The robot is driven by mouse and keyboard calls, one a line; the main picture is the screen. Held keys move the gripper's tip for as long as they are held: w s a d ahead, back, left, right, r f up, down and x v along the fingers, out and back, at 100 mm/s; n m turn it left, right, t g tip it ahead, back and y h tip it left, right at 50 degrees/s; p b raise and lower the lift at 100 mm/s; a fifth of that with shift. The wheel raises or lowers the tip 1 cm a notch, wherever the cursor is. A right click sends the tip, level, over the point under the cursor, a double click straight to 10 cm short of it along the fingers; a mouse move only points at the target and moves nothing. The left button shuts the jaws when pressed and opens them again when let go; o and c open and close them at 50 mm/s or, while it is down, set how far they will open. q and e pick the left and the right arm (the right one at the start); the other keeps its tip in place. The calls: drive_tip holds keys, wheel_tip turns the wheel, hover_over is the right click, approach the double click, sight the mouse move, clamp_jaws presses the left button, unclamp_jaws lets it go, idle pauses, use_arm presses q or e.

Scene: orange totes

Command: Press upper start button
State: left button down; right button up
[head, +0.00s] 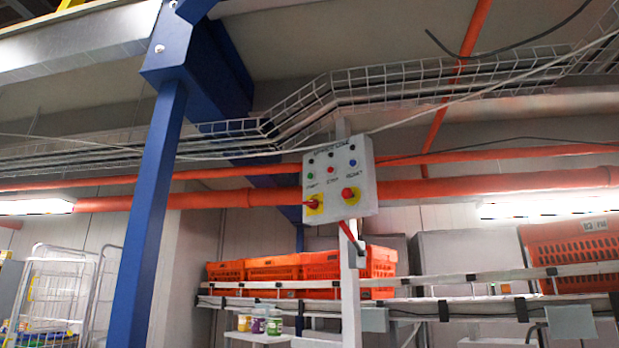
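A light grey control box (367,187) is mounted on a grey post in the middle of the head view. Its upper row holds small dark indicators. Below them are a green button (310,177) with a label that seems to read START, a red button (331,170) in the middle, and a blue button (352,163) at right. Two red knobs on yellow plates sit at the bottom, the left knob (313,204) and the right knob (348,193). Neither of my grippers shows in this view.
A blue post (152,215) stands left of the box. Orange totes (273,267) rest on a conveyor behind it, with another orange tote (570,250) at far right. A wire cage cart (62,285) stands at left. Orange pipes and a wire cable tray run overhead.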

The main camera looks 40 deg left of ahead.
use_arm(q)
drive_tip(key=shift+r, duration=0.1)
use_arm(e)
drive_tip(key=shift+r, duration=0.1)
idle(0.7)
